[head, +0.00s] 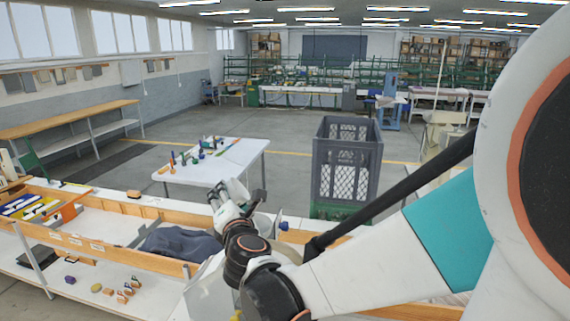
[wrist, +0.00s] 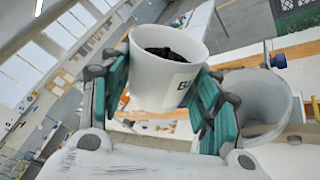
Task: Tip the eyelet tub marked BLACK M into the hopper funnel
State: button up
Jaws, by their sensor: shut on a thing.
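A white tub (wrist: 165,82) with black contents is held between the teal fingers of my gripper (wrist: 160,95) in the wrist view. Its dark label is partly hidden by a finger; only the start, a letter like B, shows. The contents are still inside, below the rim. A pale grey round funnel (wrist: 262,100) stands close to the right of the tub, apart from it in the picture. In the head view my gripper (head: 238,194) is small, over the bench, and the tub cannot be made out. The funnel (head: 263,222) shows just right of my gripper, partly hidden.
A bench with a wooden edge (head: 92,244) runs along the front, with a dark cloth-like heap (head: 180,244) on it. A white table (head: 215,165) with small coloured items stands behind. A tall grey crate (head: 347,160) stands right of it. Open floor lies beyond.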

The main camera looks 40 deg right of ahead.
jog(key=m, duration=0.4)
jog(key=shift+s+d+f+t, duration=0.1)
jog(key=shift+s+d+t, duration=0.2)
jog(key=shift+t, duration=0.1)
jog(key=shift+s+d+r+m+t+b, duration=0.1)
jog(key=shift+d+r+m+b, duration=0.1)
jog(key=shift+m, duration=0.65)
jog(key=shift+s+d+r+m+t+b, duration=0.15)
jog(key=shift+d+r+m+b, duration=0.1)
jog(key=shift+m, duration=0.55)
jog(key=shift+s+d+r+m+t+b, duration=0.1)
jog(key=shift+d+r+m+b, duration=0.1)
jog(key=shift+m, duration=0.65)
dwell(2.0)
